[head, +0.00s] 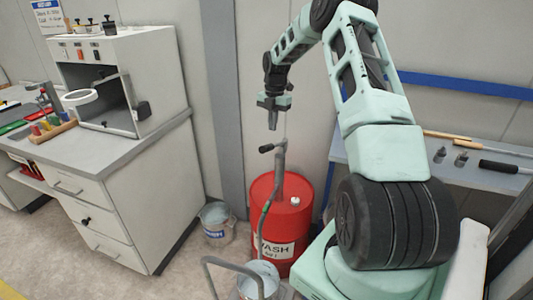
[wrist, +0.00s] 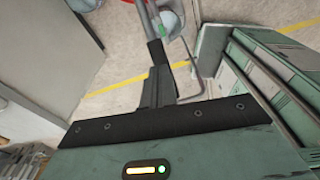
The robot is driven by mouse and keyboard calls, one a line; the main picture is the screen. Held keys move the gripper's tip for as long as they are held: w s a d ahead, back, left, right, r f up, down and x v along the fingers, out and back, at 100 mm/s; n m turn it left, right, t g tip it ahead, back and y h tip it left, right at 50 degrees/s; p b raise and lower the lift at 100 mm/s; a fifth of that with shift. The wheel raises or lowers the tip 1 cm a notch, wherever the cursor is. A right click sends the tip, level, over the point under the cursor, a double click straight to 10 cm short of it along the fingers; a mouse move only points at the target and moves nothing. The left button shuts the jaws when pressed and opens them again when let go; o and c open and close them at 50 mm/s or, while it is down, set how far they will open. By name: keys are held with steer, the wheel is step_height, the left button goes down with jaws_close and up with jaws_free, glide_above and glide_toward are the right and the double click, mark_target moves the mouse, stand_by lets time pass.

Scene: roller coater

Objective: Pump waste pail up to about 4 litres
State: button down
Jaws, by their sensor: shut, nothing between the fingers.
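My gripper (head: 272,124) points down in the head view, its fingers together and empty. It is just above the black grip of the pump handle (head: 267,148), with a small gap in that view. In the wrist view the shut fingers (wrist: 159,72) overlap a dark piece on a grey bar; I cannot tell whether they touch. The grey hand pump (head: 279,170) stands on a red drum (head: 302,226) labelled "WASH". A hose (head: 263,220) runs down from the pump to the waste pail (head: 256,288) in front. The pail's liquid level cannot be read.
A bent grey tube handle (head: 222,259) rises beside the front pail. Another metal pail (head: 214,232) stands on the floor left of the drum. A grey cabinet bench (head: 118,155) is at left. A shelf with tools (head: 490,175) is at right, behind my arm.

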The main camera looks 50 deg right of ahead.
step_height(320, 180, up, 9)
steer(key=b, duration=0.1)
steer(key=shift+w+d+r+b, duration=0.15)
steer(key=shift+d+b, duration=0.2)
steer(key=shift+d, duration=0.05)
stand_by(0.8)
steer(key=s+a+m+b, duration=0.15)
steer(key=a+m, duration=0.25)
steer(key=a, duration=3.2)
steer(key=s+a+m, duration=0.3)
steer(key=s+a, duration=0.5)
steer(key=a, duration=0.1)
steer(key=s+a+f+m, duration=0.1)
steer(key=s+a+m, duration=0.1)
steer(key=s, duration=0.5)
steer(key=s+a+f+m, duration=0.2)
steer(key=s+a, duration=0.1)
steer(key=s, duration=0.4)
steer(key=s+a+f+m, duration=0.1)
steer(key=s+a+m, duration=0.1)
steer(key=s, duration=0.6)
steer(key=shift+a+f+h+b, duration=0.25)
steer(key=shift+a+h+b, duration=0.05)
steer(key=shift+a, duration=0.05)
